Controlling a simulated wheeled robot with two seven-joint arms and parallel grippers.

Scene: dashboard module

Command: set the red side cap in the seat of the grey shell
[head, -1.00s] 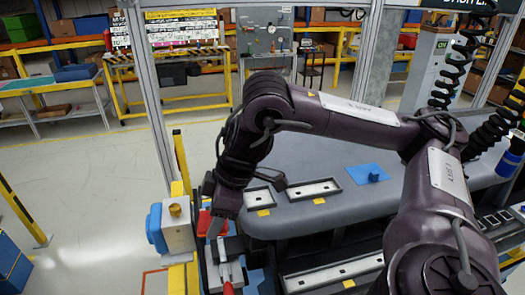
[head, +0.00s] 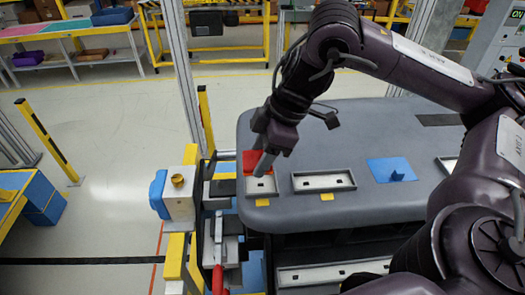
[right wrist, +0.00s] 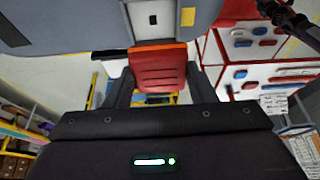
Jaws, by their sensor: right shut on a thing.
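The red side cap (head: 249,160) is held in my right gripper (head: 264,164) at the left end of the grey shell (head: 340,128). The gripper's fingers partly hide the cap in the head view. In the right wrist view the red cap (right wrist: 160,72) sits between the two fingers, its ribbed face towards the camera. Just beyond it is a pale recessed seat (right wrist: 153,20) with a dark slot in the grey shell. The same seat (head: 262,187) shows below the fingers in the head view. I cannot tell whether cap and shell touch. My left gripper is not in view.
A second framed recess (head: 324,181) and a blue pad (head: 391,170) lie to the right on the shell. A pale box with a brass knob (head: 177,181) and a clamp with a red handle (head: 218,278) stand at the left.

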